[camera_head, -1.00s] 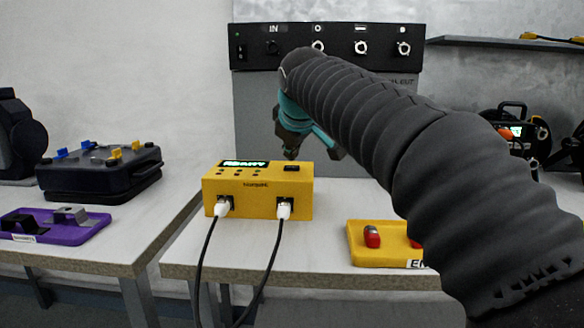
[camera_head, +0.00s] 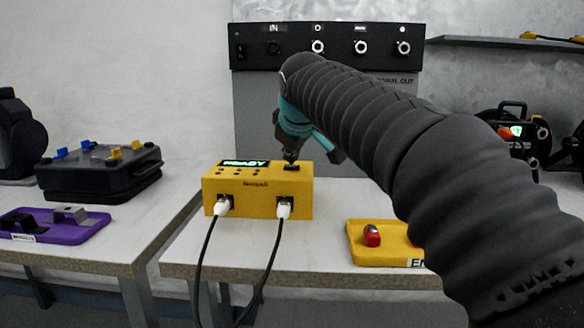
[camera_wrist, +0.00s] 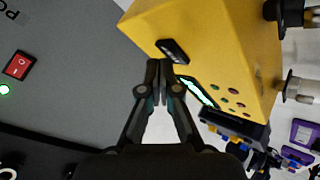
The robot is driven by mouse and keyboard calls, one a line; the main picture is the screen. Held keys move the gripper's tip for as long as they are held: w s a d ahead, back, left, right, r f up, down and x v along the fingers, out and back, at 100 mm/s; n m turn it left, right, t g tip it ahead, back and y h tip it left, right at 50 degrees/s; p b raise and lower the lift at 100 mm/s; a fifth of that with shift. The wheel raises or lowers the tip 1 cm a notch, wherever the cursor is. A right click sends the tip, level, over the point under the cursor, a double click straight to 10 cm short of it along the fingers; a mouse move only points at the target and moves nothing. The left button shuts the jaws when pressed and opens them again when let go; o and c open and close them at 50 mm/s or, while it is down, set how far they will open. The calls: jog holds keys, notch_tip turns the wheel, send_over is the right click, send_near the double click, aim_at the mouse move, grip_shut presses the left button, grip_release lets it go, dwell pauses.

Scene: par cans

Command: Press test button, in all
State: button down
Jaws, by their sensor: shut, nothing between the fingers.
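The yellow tester box (camera_head: 258,198) stands on the middle table, with a lit green display (camera_head: 243,163) that seems to read READY. A black button (camera_head: 291,168) sits on its top at the right; it also shows in the wrist view (camera_wrist: 173,51). My gripper (camera_head: 290,159) is shut and empty, pointing down with its tips just over the button. In the wrist view the fingertips (camera_wrist: 160,68) are close beside the button. I cannot tell whether they touch it. Two white plugs (camera_head: 284,208) with black cables are in the box's front.
A black panel (camera_head: 330,47) with sockets stands behind the box. A yellow tray (camera_head: 385,258) with a red-ended part lies at the right front. A dark case (camera_head: 100,178) and a purple tray (camera_head: 80,232) are on the left table.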

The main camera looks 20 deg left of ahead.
aim_at(292, 167)
jog(key=shift+f, duration=0.35)
dwell(0.8)
jog(key=shift+r, duration=0.15)
jog(key=shift+r+p, duration=0.65)
jog(key=shift+r+p, duration=2.05)
jog(key=shift+r, duration=0.5)
